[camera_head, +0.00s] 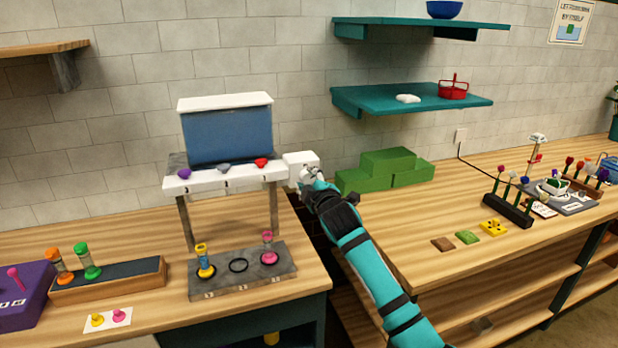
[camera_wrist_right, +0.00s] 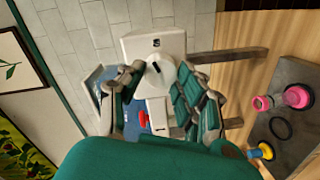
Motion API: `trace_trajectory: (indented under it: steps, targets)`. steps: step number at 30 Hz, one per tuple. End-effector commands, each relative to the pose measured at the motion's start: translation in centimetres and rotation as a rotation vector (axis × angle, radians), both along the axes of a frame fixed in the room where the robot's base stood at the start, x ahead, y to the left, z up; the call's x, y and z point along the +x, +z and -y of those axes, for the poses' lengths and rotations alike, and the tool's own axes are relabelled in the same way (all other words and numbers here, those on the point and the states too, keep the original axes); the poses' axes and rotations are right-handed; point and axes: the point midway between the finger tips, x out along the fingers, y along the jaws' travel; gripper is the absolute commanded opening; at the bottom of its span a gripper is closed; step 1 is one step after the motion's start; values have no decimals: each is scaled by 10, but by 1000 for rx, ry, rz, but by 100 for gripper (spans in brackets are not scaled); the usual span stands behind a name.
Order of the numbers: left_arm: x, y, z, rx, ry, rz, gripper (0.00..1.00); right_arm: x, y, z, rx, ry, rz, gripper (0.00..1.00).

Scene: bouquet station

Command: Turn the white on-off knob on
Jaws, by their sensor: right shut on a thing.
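The white on-off knob (camera_wrist_right: 160,77) sits on the face of a white box (camera_wrist_right: 150,42) in the right wrist view. A small dark mark shows on the knob. My right gripper (camera_wrist_right: 159,80) has one finger on each side of the knob and is shut on it. In the head view the white box (camera_head: 299,158) is at the right end of the dispenser's white shelf, and my right gripper (camera_head: 309,178) is at its front and hides the knob. My left gripper is in neither view.
The dispenser has a blue tank (camera_head: 228,137) and purple, grey and red levers above a grey base (camera_head: 243,278) with yellow and pink vessels. Green blocks (camera_head: 388,168) stand on the right table. A gap separates the two tables under my right arm.

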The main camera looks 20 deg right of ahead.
Motion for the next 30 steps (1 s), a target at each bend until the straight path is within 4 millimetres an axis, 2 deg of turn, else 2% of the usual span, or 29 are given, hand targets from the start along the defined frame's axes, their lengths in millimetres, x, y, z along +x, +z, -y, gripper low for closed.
trace_trajectory:
  steps: [6, 15, 30]
  targets:
    - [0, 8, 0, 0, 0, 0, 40, 0, 0, 0, 181, 0, -10, 2]
    - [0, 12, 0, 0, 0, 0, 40, 0, -1, 1, 341, -1, -15, 2]
    - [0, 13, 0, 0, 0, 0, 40, 0, -2, 1, 406, -1, -19, 2]
